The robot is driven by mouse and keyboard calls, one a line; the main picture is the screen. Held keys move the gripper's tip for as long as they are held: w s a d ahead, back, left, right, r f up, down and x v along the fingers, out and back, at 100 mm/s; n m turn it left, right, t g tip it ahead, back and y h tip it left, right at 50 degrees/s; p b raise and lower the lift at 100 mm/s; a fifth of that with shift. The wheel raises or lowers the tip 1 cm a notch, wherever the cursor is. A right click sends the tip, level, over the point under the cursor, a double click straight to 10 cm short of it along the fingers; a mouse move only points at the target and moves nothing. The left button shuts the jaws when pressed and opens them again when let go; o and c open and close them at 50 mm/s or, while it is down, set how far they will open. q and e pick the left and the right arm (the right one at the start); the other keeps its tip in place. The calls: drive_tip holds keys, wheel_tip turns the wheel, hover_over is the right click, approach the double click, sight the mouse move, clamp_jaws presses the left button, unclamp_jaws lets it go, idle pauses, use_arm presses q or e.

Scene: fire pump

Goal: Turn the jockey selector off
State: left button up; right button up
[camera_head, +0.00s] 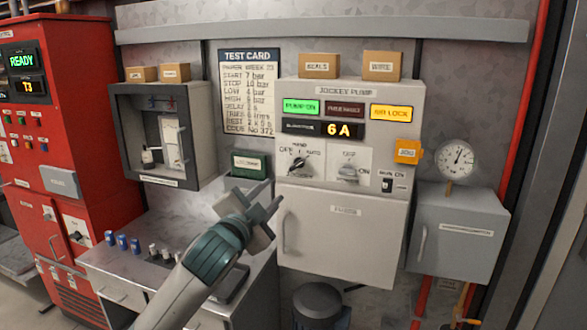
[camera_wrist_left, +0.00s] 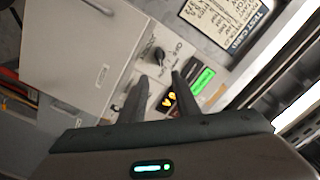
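The jockey pump panel (camera_head: 345,92) is a pale grey box on the wall, right of centre in the head view. Its black selector knob (camera_head: 298,163) is at the panel's left, under small position labels; which one it points to is hard to tell. A second, grey knob (camera_head: 348,172) sits to its right. In the left wrist view the black knob (camera_wrist_left: 157,55) shows beyond the fingertips, in line with the gap between them. My left gripper (camera_head: 268,195) is open and empty, below and left of the knob, apart from it. My right gripper is not in view.
A cabinet door (camera_head: 340,232) with a handle is below. A dark green box (camera_head: 249,164) is left of the knob. An orange box (camera_head: 407,151) juts from the panel's right side.

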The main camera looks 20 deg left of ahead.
sight(295, 167)
use_arm(q)
drive_tip(key=shift+w, duration=0.1)
drive_tip(key=w+p, duration=0.1)
drive_tip(key=w, duration=0.4)
drive_tip(key=w+p, duration=0.2)
drive_tip(key=w, duration=0.3)
drive_tip(key=w+p, duration=0.2)
drive_tip(key=w, duration=0.3)
drive_tip(key=shift+w+d, duration=0.25)
drive_tip(key=shift+w, duration=0.05)
drive_tip(key=shift+w+f+p, duration=0.1)
drive_tip(key=shift+w+p, duration=0.3)
drive_tip(key=shift+w, duration=0.4)
clamp_jaws()
